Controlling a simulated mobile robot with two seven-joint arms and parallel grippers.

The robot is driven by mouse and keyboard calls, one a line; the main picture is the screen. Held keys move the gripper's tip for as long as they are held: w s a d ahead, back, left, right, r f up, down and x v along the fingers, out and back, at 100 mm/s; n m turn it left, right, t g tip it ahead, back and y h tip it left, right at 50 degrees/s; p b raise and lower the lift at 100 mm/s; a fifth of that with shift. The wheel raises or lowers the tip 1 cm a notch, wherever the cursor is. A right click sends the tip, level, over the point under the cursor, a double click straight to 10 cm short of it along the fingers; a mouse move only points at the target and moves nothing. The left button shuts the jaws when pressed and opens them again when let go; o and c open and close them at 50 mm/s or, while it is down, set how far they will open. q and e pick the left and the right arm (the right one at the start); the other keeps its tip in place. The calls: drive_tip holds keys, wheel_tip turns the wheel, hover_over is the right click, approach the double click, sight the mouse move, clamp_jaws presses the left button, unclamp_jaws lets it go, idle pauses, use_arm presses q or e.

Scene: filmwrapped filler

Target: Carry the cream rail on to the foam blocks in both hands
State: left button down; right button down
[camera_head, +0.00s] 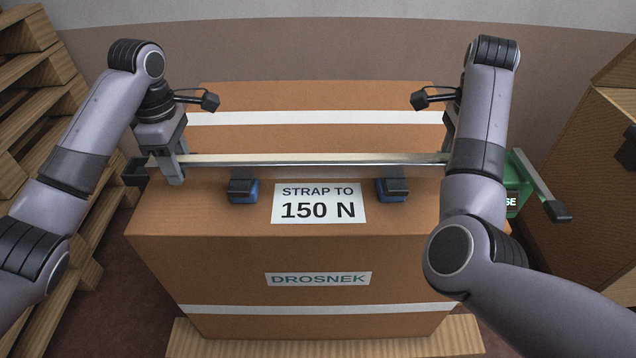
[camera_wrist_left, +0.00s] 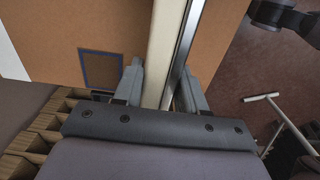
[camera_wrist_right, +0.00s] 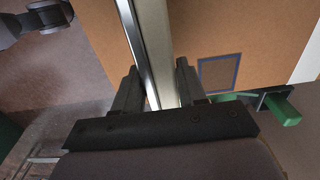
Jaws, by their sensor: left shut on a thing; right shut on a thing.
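The cream rail (camera_head: 315,159) spans the head view level, left to right, over the top of a large brown carton. My left gripper (camera_head: 176,165) is shut on its left end; the left wrist view shows the rail (camera_wrist_left: 168,45) between the fingers. My right gripper (camera_wrist_right: 160,88) is shut on the rail's right end, where the right wrist view shows the rail (camera_wrist_right: 153,40) between the fingers; my own arm hides this grip in the head view. Two dark-topped blue foam blocks (camera_head: 244,195) (camera_head: 391,195) sit on the carton, nearer than the rail. The rail looks apart from them.
The carton (camera_head: 230,260) has white straps and a label (camera_head: 319,204) between the blocks. Wooden pallets (camera_head: 40,70) stand at the left. Another box (camera_head: 590,150) stands at the right. A green object (camera_head: 517,180) with a bar is beside my right arm.

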use_arm(q)
drive_tip(key=shift+f, duration=0.25)
use_arm(e)
drive_tip(key=shift+f, duration=0.2)
use_arm(q)
drive_tip(key=c, duration=0.6)
unclamp_jaws()
drive_tip(key=shift+r, duration=0.1)
drive_tip(key=shift+c, duration=0.2)
use_arm(e)
drive_tip(key=c, duration=0.6)
unclamp_jaws()
drive_tip(key=shift+c, duration=0.2)
drive_tip(key=shift+r, duration=0.1)
use_arm(q)
drive_tip(key=shift+r, duration=0.1)
